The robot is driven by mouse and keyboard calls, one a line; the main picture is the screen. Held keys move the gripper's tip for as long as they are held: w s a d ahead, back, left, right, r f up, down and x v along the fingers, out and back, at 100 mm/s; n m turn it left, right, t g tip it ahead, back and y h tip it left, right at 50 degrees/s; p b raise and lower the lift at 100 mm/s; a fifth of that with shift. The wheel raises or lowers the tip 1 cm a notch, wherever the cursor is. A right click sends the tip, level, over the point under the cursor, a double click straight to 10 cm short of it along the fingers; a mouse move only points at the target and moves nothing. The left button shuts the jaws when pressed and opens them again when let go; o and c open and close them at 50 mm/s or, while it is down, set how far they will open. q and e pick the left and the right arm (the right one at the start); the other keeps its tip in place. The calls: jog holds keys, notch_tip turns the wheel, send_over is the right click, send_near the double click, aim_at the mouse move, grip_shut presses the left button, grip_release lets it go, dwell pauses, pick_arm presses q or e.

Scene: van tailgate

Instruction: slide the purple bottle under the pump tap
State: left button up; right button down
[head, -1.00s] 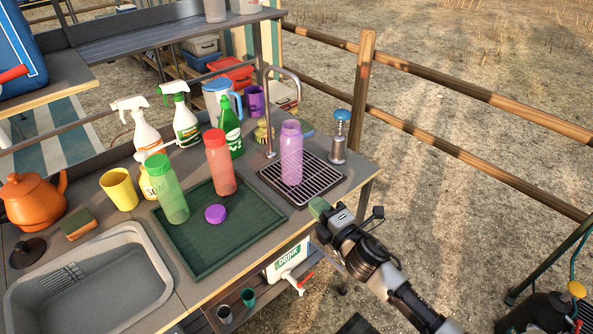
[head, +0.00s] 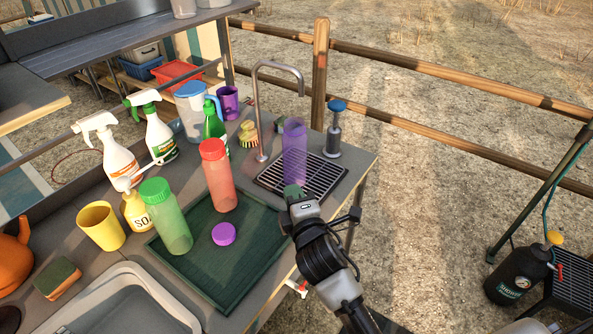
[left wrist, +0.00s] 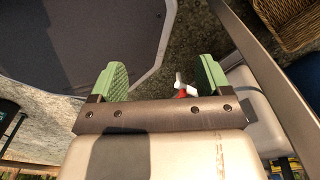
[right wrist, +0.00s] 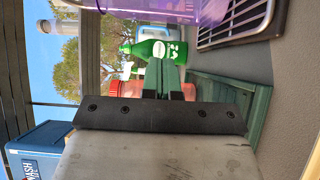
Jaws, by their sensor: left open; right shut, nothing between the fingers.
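The purple bottle (head: 294,150) is translucent, has no cap, and stands upright on the drip grate (head: 328,182). The curved metal pump tap (head: 258,112) rises behind it, and its spout ends above the bottle's mouth; exact alignment is hard to judge. My right gripper (head: 293,192) is shut and empty, its tip low at the front of the bottle; contact is unclear. In the right wrist view, the bottle (right wrist: 175,12) lies at the top edge and the shut fingers (right wrist: 164,75) are apart from it. My left gripper (left wrist: 159,80) is open and empty, away from the bottle.
A green tray (head: 205,275) left of the grate holds a red bottle (head: 217,177), a green bottle (head: 166,220) and a purple lid (head: 224,234). The blue-topped pump (head: 334,130) stands right of the tap. The counter's right edge is close to the grate.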

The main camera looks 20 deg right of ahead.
aim_at(303, 163)
jog(key=w, duration=0.4)
jog(key=shift+a+r, duration=0.1)
jog(key=shift+a, duration=0.05)
jog(key=shift+w+d+p, duration=0.45)
jog(key=shift+w+d, duration=0.3)
jog(key=shift+d, duration=0.25)
jog(key=shift+w+d, duration=0.35)
jog(key=shift+d, duration=0.1)
pick_arm(q)
jog(key=shift+w+a+r, duration=0.65)
jog(key=shift+w+a, duration=0.1)
jog(key=shift+w, duration=0.15)
jog(key=shift+s, duration=0.2)
jog(key=shift+d, duration=0.1)
pick_arm(e)
jog(key=shift+w+d, duration=0.1)
jog(key=w+d, duration=0.2)
jog(key=shift+w+d, duration=0.25)
jog(key=shift+w, duration=0.1)
pick_arm(q)
jog(key=shift+d+r, duration=0.15)
jog(key=shift+s, duration=0.1)
pick_arm(e)
jog(key=shift+s+a, duration=0.1)
